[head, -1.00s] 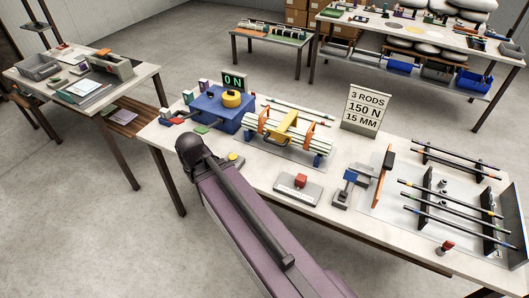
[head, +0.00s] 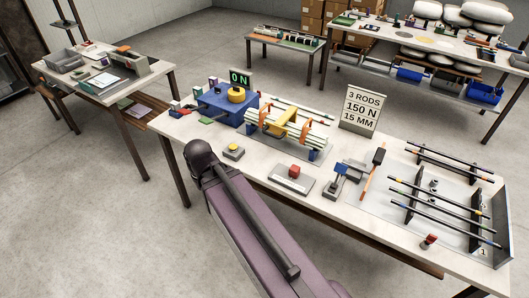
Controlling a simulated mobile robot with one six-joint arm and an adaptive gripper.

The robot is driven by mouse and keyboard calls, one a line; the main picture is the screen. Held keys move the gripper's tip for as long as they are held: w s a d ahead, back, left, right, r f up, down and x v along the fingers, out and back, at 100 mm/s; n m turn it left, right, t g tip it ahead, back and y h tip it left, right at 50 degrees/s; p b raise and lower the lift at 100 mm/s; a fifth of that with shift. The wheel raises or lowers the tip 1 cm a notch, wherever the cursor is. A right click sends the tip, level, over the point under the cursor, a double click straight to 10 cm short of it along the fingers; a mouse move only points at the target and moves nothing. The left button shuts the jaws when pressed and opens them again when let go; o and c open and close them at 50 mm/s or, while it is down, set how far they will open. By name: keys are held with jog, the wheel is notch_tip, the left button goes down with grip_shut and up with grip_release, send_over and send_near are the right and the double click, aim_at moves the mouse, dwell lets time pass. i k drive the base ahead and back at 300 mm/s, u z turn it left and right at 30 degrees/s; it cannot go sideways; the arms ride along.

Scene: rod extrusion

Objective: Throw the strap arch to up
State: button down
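A stand on the bench holds a bundle of pale rods (head: 312,137). Orange curved bands (head: 302,120) and a slanting yellow piece (head: 284,123) sit at the bundle. I take these to be the strap arch parts, but at this size I cannot tell which one is the arch or its exact position. My arm reaches up from the bottom of the head view, with its dark rounded joint in front of the bench's left part. My gripper is not visible.
A blue machine (head: 222,105) with a yellow disc and a "0 N" display (head: 239,78) stands left of the bundle. A yellow button (head: 234,149), a red button (head: 294,171), a blue-topped clamp (head: 341,169) and an orange upright bar (head: 371,174) stand along the bench. A rod rack (head: 476,213) is right.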

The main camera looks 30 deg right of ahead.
aim_at(290, 114)
jog(key=k, duration=1.25)
jog(key=z, duration=0.95)
jog(key=i, duration=1.1)
jog(key=u, duration=0.05)
